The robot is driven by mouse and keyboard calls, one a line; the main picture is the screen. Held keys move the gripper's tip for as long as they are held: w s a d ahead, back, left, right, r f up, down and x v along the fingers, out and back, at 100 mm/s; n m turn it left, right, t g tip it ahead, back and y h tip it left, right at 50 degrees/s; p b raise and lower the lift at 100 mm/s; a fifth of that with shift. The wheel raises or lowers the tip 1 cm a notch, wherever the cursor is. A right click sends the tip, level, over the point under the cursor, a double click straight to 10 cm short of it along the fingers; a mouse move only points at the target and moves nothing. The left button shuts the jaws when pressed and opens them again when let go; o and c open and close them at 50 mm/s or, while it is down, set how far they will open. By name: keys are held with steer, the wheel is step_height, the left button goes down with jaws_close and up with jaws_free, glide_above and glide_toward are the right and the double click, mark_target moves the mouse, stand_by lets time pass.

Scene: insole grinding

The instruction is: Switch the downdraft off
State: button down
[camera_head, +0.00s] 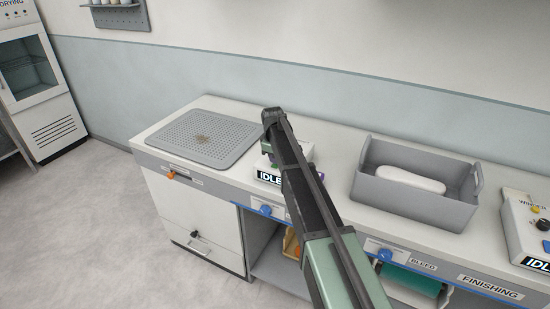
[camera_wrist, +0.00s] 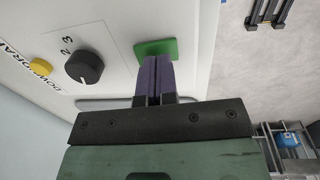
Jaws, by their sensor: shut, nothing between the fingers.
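The downdraft control box (camera_head: 304,151) stands on the bench, partly hidden behind my arm, with an "IDLE" label on its front. In the wrist view its light panel (camera_wrist: 112,28) carries partly visible "DOWNDRA…" lettering, a black knob (camera_wrist: 84,67) beside the numerals 2 and 3, a yellow button (camera_wrist: 41,67) and a green square (camera_wrist: 170,46). My gripper (camera_wrist: 156,60) is shut and empty, its dark fingertips over the lower edge of the green square. I cannot tell whether they touch it. In the head view my gripper (camera_head: 266,146) points down at the box.
A grey perforated plate (camera_head: 205,136) lies on the bench left of the box. A grey bin (camera_head: 400,206) holding a white piece (camera_head: 408,181) stands to the right. Another control box (camera_head: 526,235) is at the far right. Blue knobs (camera_head: 265,210) sit on the bench's front edge.

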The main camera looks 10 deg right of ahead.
mark_target(275, 165)
step_height(275, 165, up, 13)
steer(key=s+a+p, duration=0.1)
steer(key=p, duration=1.1)
steer(key=shift+s+r+p, duration=0.15)
steer(key=shift+r+p, duration=0.05)
steer(key=shift+p, duration=0.15)
steer(key=shift+w+d+f, duration=0.1)
steer(key=shift+w+d, duration=0.35)
steer(key=shift+w, duration=0.1)
steer(key=f+b, duration=0.4)
steer(key=w+f+b, duration=0.1)
steer(key=f+b, duration=0.4)
steer(key=d+f+b, duration=0.1)
steer(key=f+b, duration=0.4)
steer(key=shift+w, duration=0.15)
steer(key=shift+r, duration=0.1)
